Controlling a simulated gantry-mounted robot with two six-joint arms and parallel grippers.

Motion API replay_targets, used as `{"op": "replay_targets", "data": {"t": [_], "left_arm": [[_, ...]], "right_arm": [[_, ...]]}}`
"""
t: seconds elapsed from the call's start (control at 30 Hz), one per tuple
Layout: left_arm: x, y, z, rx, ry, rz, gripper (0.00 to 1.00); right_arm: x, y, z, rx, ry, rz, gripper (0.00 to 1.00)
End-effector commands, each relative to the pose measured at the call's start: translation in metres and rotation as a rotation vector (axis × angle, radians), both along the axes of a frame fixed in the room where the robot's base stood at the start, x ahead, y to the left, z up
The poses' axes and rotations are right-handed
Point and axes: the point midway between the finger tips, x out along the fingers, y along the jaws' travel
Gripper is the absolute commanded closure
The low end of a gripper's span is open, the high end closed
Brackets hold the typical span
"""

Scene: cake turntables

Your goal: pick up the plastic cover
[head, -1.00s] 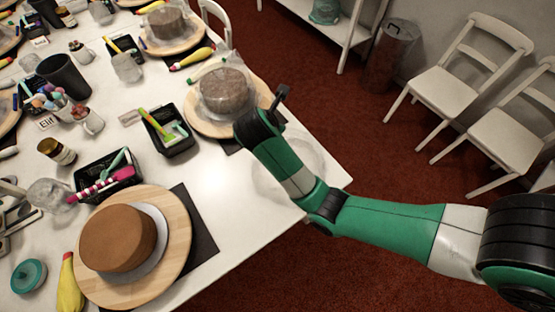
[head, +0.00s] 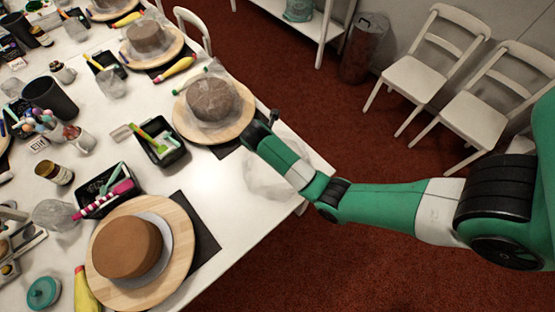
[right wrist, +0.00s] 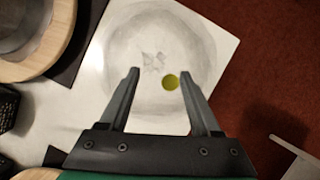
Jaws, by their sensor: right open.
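The clear plastic cover (head: 265,180) lies at the near right corner of the white table, faint against the tabletop. In the right wrist view it shows as a large, pale round film (right wrist: 150,35) with creases at its middle. My right gripper (right wrist: 159,74) is open, with its two fingers apart over the cover and nothing held between them. A small yellow-green round spot (right wrist: 171,82) shows between the fingers. In the head view my right gripper (head: 268,122) is near the table edge, beyond the cover. Whether the fingers touch the cover cannot be told. My left gripper is out of view.
A bare brown cake (head: 125,245) sits on a wooden turntable (head: 180,255) at the front. A film-covered cake (head: 211,98) on another turntable is close to my right gripper. Black tool trays (head: 160,155) stand left. Red floor lies beyond the table edge.

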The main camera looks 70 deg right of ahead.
Motion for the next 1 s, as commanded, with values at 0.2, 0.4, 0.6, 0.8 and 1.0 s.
{"op": "replay_targets", "data": {"t": [0.2, 0.4, 0.6, 0.8, 1.0], "left_arm": [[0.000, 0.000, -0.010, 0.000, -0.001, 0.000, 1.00], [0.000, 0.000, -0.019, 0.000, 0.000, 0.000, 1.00], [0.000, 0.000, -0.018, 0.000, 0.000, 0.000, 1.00], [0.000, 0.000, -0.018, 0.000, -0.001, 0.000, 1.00], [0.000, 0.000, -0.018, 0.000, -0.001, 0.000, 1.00]], "right_arm": [[0.001, -0.008, -0.022, 0.001, 0.004, -0.002, 0.36], [0.001, -0.020, -0.047, 0.000, 0.001, -0.001, 0.36], [0.002, -0.021, -0.047, 0.000, 0.000, -0.001, 0.36], [0.002, -0.021, -0.047, 0.000, 0.000, 0.000, 0.65], [0.002, -0.021, -0.047, 0.000, -0.001, 0.000, 1.00]]}}
